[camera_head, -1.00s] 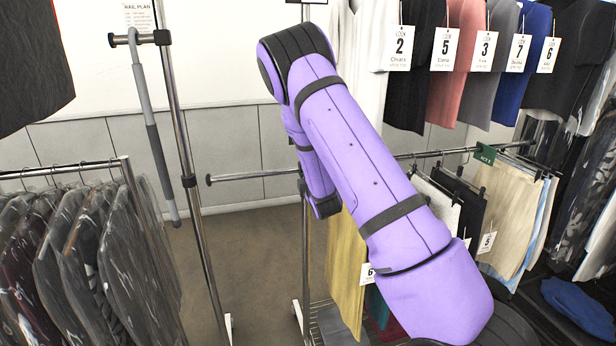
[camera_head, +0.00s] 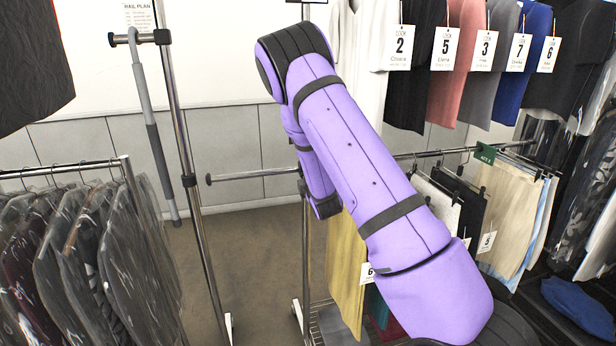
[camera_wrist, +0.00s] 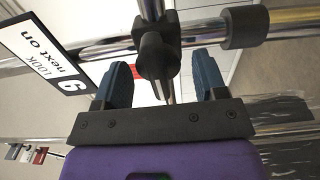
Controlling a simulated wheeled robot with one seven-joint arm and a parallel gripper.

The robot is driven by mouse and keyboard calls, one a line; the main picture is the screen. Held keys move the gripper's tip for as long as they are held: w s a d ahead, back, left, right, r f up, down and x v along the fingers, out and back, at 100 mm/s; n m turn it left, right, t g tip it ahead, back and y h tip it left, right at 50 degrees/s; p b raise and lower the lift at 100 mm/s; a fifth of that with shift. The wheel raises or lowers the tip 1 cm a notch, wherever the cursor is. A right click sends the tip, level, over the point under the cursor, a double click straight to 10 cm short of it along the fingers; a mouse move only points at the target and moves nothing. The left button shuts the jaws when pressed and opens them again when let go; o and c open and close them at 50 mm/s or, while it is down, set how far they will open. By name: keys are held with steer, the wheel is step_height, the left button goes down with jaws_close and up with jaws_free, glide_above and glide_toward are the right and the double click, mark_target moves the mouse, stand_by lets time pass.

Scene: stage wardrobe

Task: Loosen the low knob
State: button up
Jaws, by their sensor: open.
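In the wrist view, a dark knob (camera_wrist: 157,62) hangs from a black clamp where a chrome upright meets a horizontal chrome rail. My gripper (camera_wrist: 163,82) is open, with one blue finger on each side of the knob. Gaps show between the knob and both fingers, so it is not gripped. In the head view, my purple arm hides my gripper and this knob. The low rail (camera_head: 250,176) runs behind my arm there.
A white card reading "LOOK 6 next on" (camera_wrist: 48,52) hangs close to the left finger. A dark collar (camera_wrist: 243,27) sits on the rail at right. Bagged garments (camera_head: 90,260) hang at left, numbered clothes (camera_head: 460,80) at upper right. Floor (camera_head: 250,260) is clear between the racks.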

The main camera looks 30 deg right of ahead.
steer(key=v, duration=1)
steer(key=shift+s, duration=0.2)
steer(key=shift+r, duration=0.1)
steer(key=s+a+r+m+g+y, duration=0.25)
steer(key=s+a+r+m, duration=0.2)
steer(key=r, duration=0.35)
steer(key=s+a+r+m+g+y, duration=0.1)
steer(key=s+a+r+m+g, duration=0.4)
steer(key=r, duration=0.3)
steer(key=s+a+r+m+g, duration=0.1)
steer(key=s+r, duration=0.1)
steer(key=s, duration=0.6)
steer(key=s+a+r+m+g+y, duration=0.1)
steer(key=s+a+r+m+g, duration=0.1)
steer(key=s, duration=0.6)
steer(key=s+a+r+m+g, duration=0.1)
steer(key=s+a+r+m, duration=0.1)
steer(key=s, duration=0.7)
steer(key=shift+a+r+g, duration=0.15)
steer(key=shift+r+g, duration=0.2)
steer(key=shift+r, duration=0.45)
